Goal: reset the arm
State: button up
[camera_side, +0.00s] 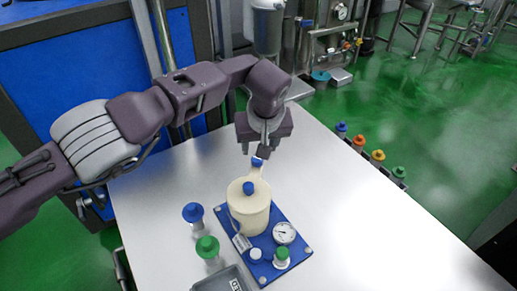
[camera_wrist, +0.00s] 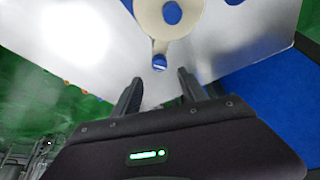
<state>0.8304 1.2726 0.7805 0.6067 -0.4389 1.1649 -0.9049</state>
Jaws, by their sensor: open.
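My gripper (camera_side: 262,152) hangs from my arm above the white table, at the far side of the blue base plate. In the wrist view my gripper (camera_wrist: 158,88) is open, with its two dark fingers spread and nothing seen between them. A cream cylindrical vessel (camera_side: 248,212) with a blue knob on its lid stands on the plate. Its blue-tipped arm (camera_side: 257,163) points toward my gripper; in the wrist view this blue tip (camera_wrist: 159,63) lies just ahead of the fingers. I cannot tell whether they touch.
The blue base plate (camera_side: 299,243) also carries a round gauge (camera_side: 284,232) and a green-topped fitting (camera_side: 282,254). A blue-capped piece (camera_side: 193,213) and a green-capped piece (camera_side: 207,247) stand left of it. A grey tray (camera_side: 222,281) lies at the front.

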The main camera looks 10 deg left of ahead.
dwell(0.4)
jog(key=a+r+n+h, duration=0.1)
jog(key=a+r+n, duration=0.1)
jog(key=a+r, duration=1.25)
jog(key=s+a+r+h, duration=0.2)
jog(key=s+a+r, duration=0.6)
jog(key=r, duration=0.1)
jog(key=s+a+r+m, duration=0.1)
jog(key=s+a+r, duration=0.1)
jog(key=s, duration=0.4)
jog(key=s+a+r+m, duration=0.1)
jog(key=s+a+m, duration=0.15)
jog(key=s, duration=0.35)
jog(key=s+a+f+m, duration=0.1)
jog(key=s+f, duration=0.2)
jog(key=s, duration=0.5)
jog(key=s+a+f+m+t+y, duration=0.1)
jog(key=s+a+f+m, duration=0.1)
jog(key=s, duration=0.7)
jog(key=shift+f, duration=0.45)
jog(key=shift+w, duration=0.1)
